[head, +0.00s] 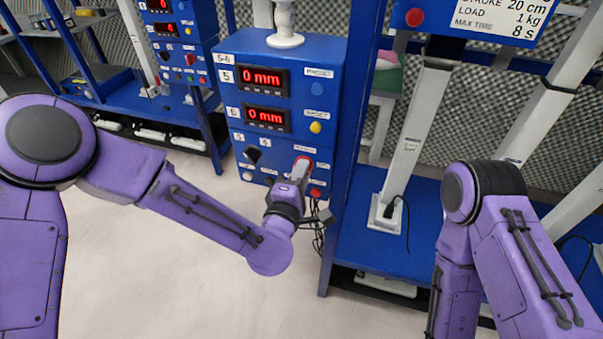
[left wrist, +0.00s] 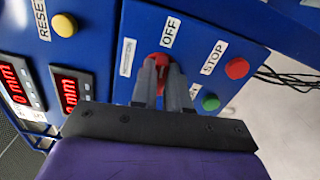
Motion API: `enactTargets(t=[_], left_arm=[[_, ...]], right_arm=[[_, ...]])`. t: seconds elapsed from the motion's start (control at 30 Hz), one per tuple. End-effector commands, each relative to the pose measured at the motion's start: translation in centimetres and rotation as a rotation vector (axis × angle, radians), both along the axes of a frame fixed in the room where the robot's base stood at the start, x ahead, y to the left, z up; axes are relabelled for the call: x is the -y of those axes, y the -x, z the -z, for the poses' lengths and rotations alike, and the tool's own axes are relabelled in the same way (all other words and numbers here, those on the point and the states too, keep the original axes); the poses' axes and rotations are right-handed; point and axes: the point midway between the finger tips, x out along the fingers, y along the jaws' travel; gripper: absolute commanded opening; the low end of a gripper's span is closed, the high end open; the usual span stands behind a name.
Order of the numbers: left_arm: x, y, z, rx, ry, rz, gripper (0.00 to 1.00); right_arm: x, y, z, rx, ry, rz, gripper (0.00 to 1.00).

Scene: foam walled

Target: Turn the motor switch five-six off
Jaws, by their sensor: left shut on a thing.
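The blue five-six control box (head: 277,85) stands in the middle of the head view. Its red motor switch (left wrist: 158,58) shows in the left wrist view, beside a label reading OFF (left wrist: 170,32). My left gripper (head: 301,168) reaches the lower right of the box face and is shut on the switch. In the left wrist view the two grey fingers (left wrist: 162,78) lie on either side of the red knob and hide part of it. Which way the knob points is hard to tell. My right gripper is out of view.
Close by are a red stop button (left wrist: 237,68) and a green button (left wrist: 210,102). A black knob (head: 252,155) sits left of my gripper. The red displays (head: 262,78) read 0 mm. A blue frame post (head: 352,140) stands right of the box.

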Motion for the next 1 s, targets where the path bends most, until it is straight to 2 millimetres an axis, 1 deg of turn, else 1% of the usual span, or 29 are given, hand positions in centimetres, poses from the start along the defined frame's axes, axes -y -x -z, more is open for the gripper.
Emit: enactTargets(t=[0.1,0.3,0.83,0.87,0.9,0.93,1.0], left_arm=[[0.0,0.03,0.08,0.016,-0.054,0.0,0.0],[-0.05,0.02,0.15,0.032,-0.107,-0.002,0.0],[-0.04,0.03,0.16,0.038,-0.128,-0.001,0.0],[-0.03,0.03,0.16,0.038,-0.128,-0.001,0.21],[-0.03,0.03,0.15,0.038,-0.128,-0.001,0.34],[-0.02,0.03,0.15,0.039,-0.127,0.0,0.4],[-0.02,0.02,0.13,0.039,-0.127,0.0,0.4]], right_arm=[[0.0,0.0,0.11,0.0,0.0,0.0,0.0],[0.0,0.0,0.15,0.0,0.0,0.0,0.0],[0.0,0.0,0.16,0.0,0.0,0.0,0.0],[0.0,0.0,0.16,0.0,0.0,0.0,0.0],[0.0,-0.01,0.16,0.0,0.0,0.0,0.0],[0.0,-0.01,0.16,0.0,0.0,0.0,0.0],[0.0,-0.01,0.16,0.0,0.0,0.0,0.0]])
